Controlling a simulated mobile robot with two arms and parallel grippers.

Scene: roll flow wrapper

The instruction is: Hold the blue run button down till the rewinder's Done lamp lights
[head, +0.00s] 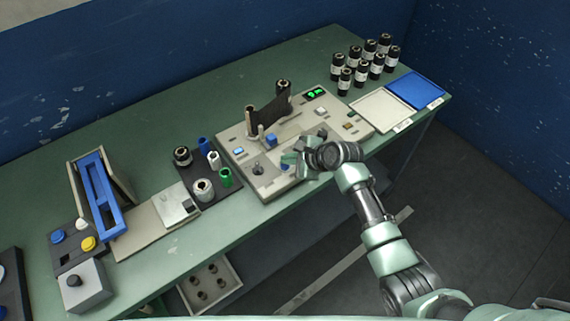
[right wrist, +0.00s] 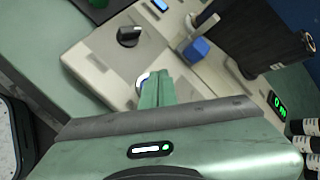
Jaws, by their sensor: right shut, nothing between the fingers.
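The rewinder (head: 310,128) is a beige machine on the green bench, with a dark film web between two upright rolls. My right gripper (head: 288,160) is shut and empty, low over the machine's front panel. In the right wrist view its fingertips (right wrist: 157,78) cover most of a round button with a pale and blue rim (right wrist: 142,79), which I take to be the run button. I cannot tell whether it is pressed down. A green-lit display (head: 316,93) is at the back of the machine. I cannot make out which lamp is Done. My left gripper is not in view.
A black knob (right wrist: 130,36) and a blue block (right wrist: 197,50) are close to the fingers. Several dark rolls (head: 365,62), a white tray (head: 380,110) and a blue tray (head: 415,90) are to the right. A dark roll tray (head: 208,186) is to the left.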

